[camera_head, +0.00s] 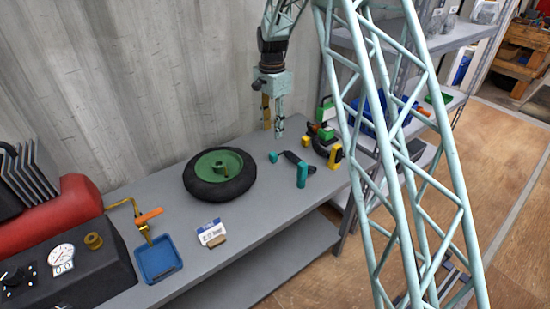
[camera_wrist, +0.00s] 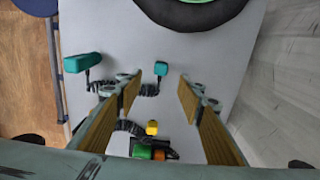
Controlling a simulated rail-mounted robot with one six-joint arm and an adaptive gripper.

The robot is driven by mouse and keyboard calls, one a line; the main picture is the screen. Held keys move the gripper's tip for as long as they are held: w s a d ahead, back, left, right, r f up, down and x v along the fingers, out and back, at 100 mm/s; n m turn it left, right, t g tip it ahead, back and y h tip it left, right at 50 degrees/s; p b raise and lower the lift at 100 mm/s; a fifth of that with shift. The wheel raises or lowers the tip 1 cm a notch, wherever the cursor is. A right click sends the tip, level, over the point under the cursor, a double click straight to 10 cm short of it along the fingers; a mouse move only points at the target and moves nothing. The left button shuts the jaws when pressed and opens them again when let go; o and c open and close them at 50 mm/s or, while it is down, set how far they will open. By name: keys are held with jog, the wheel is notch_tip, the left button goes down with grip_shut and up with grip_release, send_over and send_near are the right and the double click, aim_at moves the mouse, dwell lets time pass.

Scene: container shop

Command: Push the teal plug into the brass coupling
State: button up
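A small teal plug (camera_head: 273,157) with a dark coiled cable is on the grey bench; in the wrist view (camera_wrist: 161,69) it shows beyond and between my fingertips. A larger teal piece (camera_head: 302,175), also with a dark coiled cable, stands nearer the bench's front edge; it shows at the wrist view's upper left (camera_wrist: 82,63). I cannot tell which is the task's plug. A brass coupling (camera_head: 93,241) sits on the black gauge box at the far left of the head view. My gripper (camera_head: 273,127) points down above the bench; its fingers (camera_wrist: 158,85) are apart and empty.
A black wheel with a green hub (camera_head: 217,174) lies left of the teal pieces. A blue tray (camera_head: 158,260), an orange-handled brass pipe (camera_head: 145,222) and a label card (camera_head: 212,233) are farther left. Yellow and green-topped items (camera_head: 325,120) crowd the bench's right end.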

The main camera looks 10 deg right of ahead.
aim_at(273, 154)
jog(key=shift+f, duration=0.2)
dwell(0.3)
jog(key=shift+f+b, duration=0.65)
jog(key=shift+f, duration=3.5)
jog(key=shift+w+f, duration=0.1)
jog(key=shift+f, duration=0.05)
jog(key=shift+w+d+f+b, duration=0.1)
jog(key=shift+f+b, duration=0.25)
jog(key=shift+f, duration=0.9)
jog(key=shift+w+d+f+b, duration=0.1)
jog(key=shift+f+b, duration=0.2)
jog(key=shift+f, duration=0.9)
jog(key=c, duration=0.9)
